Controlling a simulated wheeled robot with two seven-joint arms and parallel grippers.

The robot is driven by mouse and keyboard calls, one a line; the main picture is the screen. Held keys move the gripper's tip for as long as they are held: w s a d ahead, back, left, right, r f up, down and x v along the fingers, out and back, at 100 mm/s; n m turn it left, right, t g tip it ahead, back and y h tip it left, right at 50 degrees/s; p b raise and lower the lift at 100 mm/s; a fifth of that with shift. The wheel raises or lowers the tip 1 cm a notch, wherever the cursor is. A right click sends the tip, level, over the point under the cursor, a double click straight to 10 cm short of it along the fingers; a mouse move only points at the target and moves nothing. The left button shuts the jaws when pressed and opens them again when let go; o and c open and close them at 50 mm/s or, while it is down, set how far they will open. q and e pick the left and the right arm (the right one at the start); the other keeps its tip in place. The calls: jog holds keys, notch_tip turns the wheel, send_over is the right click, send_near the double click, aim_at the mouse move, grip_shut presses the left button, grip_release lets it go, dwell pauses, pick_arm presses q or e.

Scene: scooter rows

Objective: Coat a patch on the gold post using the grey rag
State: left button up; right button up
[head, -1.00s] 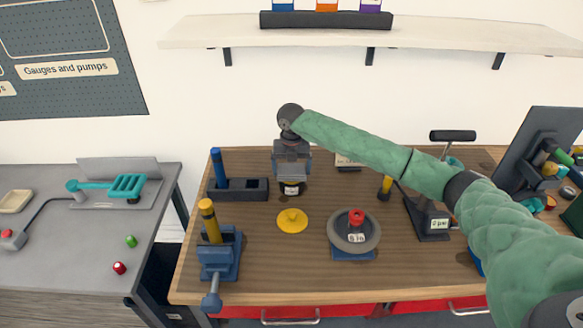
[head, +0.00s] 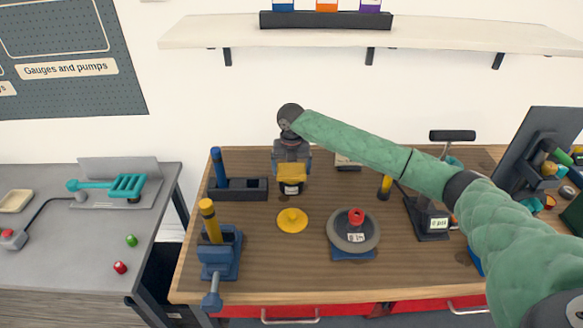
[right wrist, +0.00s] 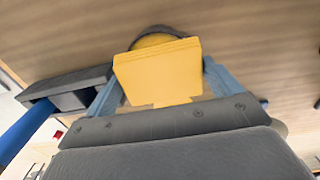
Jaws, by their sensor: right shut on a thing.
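The gold post (head: 208,218) stands in a blue vise (head: 218,258) at the front left of the wooden bench. My right gripper (head: 291,165) is shut on a block-shaped rag, its visible face now yellow; the rag (right wrist: 158,70) fills the space between the blue fingers in the right wrist view. It is directly over an open dark jar (head: 292,189) with a pale label. The jar's yellow contents (right wrist: 155,40) show behind the rag; whether they touch is unclear. No separate grey rag shows. My left gripper is out of view.
A yellow lid (head: 292,220) lies in front of the jar. A blue post (head: 217,165) stands in a dark holder (head: 245,189) behind the vise. A round grey device with a red knob (head: 355,217) stands right of the lid. Bare wood lies between vise and lid.

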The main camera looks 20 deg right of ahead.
aim_at(292, 168)
jog(key=shift+f, duration=0.1)
jog(key=shift+r+p, duration=2.95)
jog(key=shift+r, duration=0.65)
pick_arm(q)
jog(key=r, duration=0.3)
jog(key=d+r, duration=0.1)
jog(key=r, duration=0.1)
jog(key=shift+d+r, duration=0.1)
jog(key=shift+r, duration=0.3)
